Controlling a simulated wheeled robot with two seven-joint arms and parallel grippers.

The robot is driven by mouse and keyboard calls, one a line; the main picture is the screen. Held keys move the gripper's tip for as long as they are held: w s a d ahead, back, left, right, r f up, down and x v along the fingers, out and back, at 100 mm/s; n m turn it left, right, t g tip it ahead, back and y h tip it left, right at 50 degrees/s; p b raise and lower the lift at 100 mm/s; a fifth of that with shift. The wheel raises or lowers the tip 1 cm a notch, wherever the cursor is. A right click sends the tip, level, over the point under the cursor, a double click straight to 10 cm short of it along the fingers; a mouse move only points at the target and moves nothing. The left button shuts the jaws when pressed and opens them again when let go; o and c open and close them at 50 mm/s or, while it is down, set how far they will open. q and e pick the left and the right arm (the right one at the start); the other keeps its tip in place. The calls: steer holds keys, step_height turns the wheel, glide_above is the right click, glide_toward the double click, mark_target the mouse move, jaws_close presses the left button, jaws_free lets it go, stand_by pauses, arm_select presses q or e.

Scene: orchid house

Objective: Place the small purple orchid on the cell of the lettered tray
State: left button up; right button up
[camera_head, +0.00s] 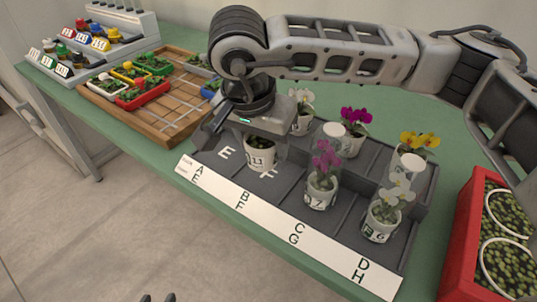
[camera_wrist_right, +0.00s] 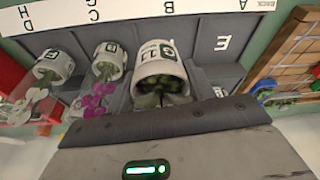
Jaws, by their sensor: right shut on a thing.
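My right gripper (camera_head: 258,122) reaches over the left part of the dark lettered tray (camera_head: 342,228) and is shut on a white pot numbered 11 (camera_head: 260,157), which also shows in the right wrist view (camera_wrist_right: 162,72). The pot is near the letters E and F; I cannot tell whether it touches the tray. The gripper hides any flower on it. A pink-purple orchid (camera_head: 325,160) stands in pot 7 in the front row. A deeper purple orchid (camera_head: 355,121) stands in the back row.
A white orchid in pot 6 (camera_head: 382,222) stands front right. A yellow orchid (camera_head: 419,140) and another white orchid (camera_head: 301,97) stand behind. A wooden tray (camera_head: 172,128) with small planters lies left. A red crate (camera_head: 458,262) stands right. My right arm spans the table's back.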

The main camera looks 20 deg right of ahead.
steer(key=w+f, duration=0.1)
steer(key=f, duration=0.1)
steer(key=w+d+f, duration=0.1)
steer(key=w+f, duration=0.1)
steer(key=w+d+f, duration=0.1)
steer(key=shift+w+d+f, duration=0.2)
steer(key=shift+w+f, duration=0.05)
steer(key=shift+f, duration=0.15)
steer(key=shift+a+p+x, duration=0.2)
steer(key=shift+p+x, duration=0.15)
steer(key=shift+x, duration=1.55)
steer(key=o, duration=1)
steer(key=shift+s+f, duration=0.1)
steer(key=shift+s, duration=0.1)
steer(key=shift+o, duration=0.2)
steer(key=shift+r+p, duration=0.3)
steer(key=b+v, duration=0.1)
steer(key=v, duration=1)
steer(key=shift+a+r, duration=0.1)
steer(key=shift+r, duration=0.3)
steer(key=shift+s, duration=0.1)
